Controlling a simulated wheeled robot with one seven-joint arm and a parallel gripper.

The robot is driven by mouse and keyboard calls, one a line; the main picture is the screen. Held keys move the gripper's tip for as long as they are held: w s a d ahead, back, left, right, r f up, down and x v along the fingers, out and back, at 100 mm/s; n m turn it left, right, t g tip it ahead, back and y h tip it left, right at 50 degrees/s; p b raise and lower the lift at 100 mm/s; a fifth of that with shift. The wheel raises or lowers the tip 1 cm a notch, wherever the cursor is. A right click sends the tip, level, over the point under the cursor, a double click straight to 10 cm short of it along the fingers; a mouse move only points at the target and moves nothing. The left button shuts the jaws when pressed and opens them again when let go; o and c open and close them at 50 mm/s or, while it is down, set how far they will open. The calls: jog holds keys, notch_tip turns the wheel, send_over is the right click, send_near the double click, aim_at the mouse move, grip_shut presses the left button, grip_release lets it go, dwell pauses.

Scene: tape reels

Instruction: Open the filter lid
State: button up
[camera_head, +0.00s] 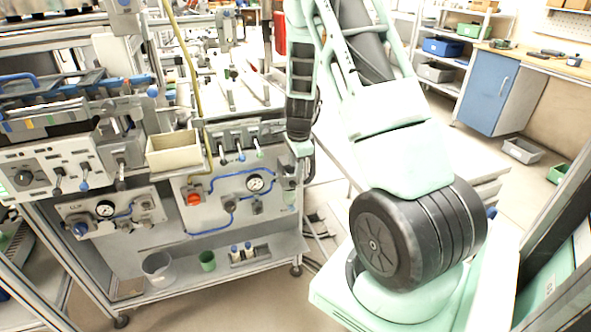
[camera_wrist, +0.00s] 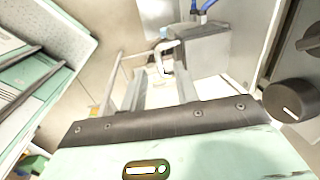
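My gripper (camera_wrist: 160,76) reaches forward in the wrist view with its two pale fingers spread apart. A white hooked piece (camera_wrist: 167,57) shows beyond the gap; I cannot tell whether the fingers touch it. It adjoins a grey block (camera_wrist: 205,62) with blue tubes at its top. These may belong to the filter, but I cannot make out the lid or its state. In the head view my gripper is at the right end of the lower gauge panel (camera_head: 222,213), largely hidden by my wrist. A small clear bowl (camera_head: 290,197) hangs there, partly visible.
A black knob (camera_wrist: 290,99) stands close on the right in the wrist view. The panel carries a pressure gauge (camera_head: 255,183), an orange knob (camera_head: 194,199) and blue tubing. A beige bin (camera_head: 174,151) sits above. A grey bucket (camera_head: 158,267) and green cup (camera_head: 207,261) stand on the lower shelf.

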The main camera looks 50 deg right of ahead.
jog(key=shift+w+d+f, duration=0.1)
jog(key=shift+w+f, duration=0.05)
jog(key=shift+f, duration=0.9)
grip_shut()
jog(key=shift+d, duration=0.1)
